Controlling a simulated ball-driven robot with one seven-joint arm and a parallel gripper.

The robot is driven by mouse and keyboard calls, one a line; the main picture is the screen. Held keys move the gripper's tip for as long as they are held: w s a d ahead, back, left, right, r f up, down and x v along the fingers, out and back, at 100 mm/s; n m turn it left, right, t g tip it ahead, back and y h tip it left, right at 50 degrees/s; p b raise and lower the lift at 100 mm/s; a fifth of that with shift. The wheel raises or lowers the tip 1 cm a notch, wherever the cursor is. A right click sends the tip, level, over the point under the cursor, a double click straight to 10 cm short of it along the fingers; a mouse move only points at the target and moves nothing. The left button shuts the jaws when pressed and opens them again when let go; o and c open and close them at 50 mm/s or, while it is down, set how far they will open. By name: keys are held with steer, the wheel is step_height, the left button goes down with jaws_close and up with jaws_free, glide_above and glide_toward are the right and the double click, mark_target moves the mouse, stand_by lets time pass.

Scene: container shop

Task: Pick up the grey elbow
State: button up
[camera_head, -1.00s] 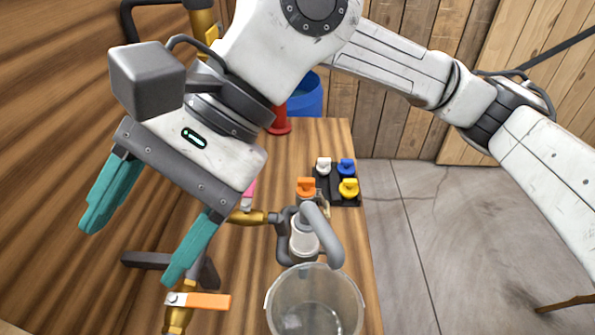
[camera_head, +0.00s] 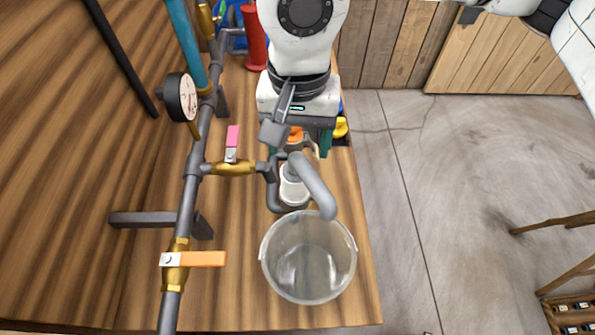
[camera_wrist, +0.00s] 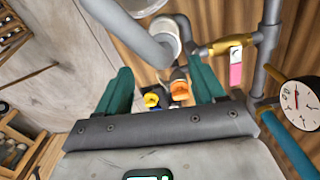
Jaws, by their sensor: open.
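The grey elbow (camera_head: 313,187) is a thick bent pipe beside a white cylinder (camera_head: 292,188), with its lower end over the clear bucket's back rim. In the wrist view, the grey elbow (camera_wrist: 137,32) crosses the top, beyond the fingertips. My gripper (camera_head: 300,150) points down just behind the elbow, its teal fingers apart. In the wrist view, my gripper (camera_wrist: 163,78) is open, with no elbow between its fingers. Whether a finger touches the pipe cannot be told.
A clear bucket (camera_head: 308,262) stands at the bench front. Pipework with a gauge (camera_head: 180,97), a pink-handled valve (camera_head: 232,140) and an orange-handled valve (camera_head: 200,259) runs along the left. Orange (camera_wrist: 180,90) and yellow (camera_wrist: 151,100) pieces lie beyond my fingers. The right bench edge is close.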

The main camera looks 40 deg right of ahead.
mark_target(299, 151)
steer(key=shift+s+a+f+p, duration=0.1)
steer(key=shift+f+p, duration=0.5)
steer(key=shift+f, duration=1.7)
steer(key=shift+c, duration=0.5)
jaws_close()
